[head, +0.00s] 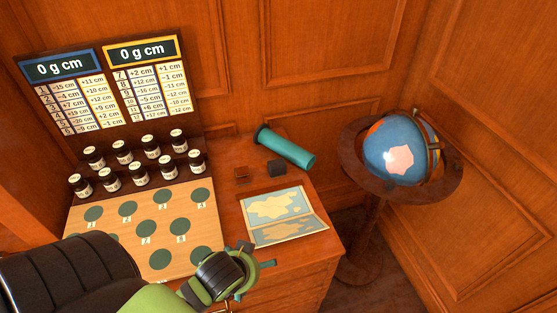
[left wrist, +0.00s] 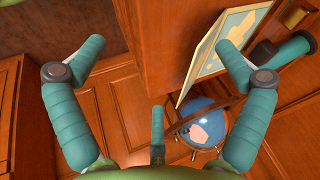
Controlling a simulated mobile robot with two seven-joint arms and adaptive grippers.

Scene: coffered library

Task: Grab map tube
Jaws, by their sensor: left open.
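The map tube (head: 286,148) is a teal cylinder with a dark end cap, lying on its side at the back right of the wooden desk. It also shows at the upper right of the left wrist view (left wrist: 288,56), partly behind one of my fingers. My left gripper (head: 259,256) is at the front edge of the desk, nearer to me than the map tube and well apart from it. In the left wrist view my left gripper (left wrist: 160,58) has its teal fingers spread wide with nothing between them. My right gripper is in neither view.
An open map book (head: 283,216) lies between my left gripper and the tube. Several labelled jars (head: 140,176) stand left on a rack. A globe (head: 400,150) on a stand is right of the desk.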

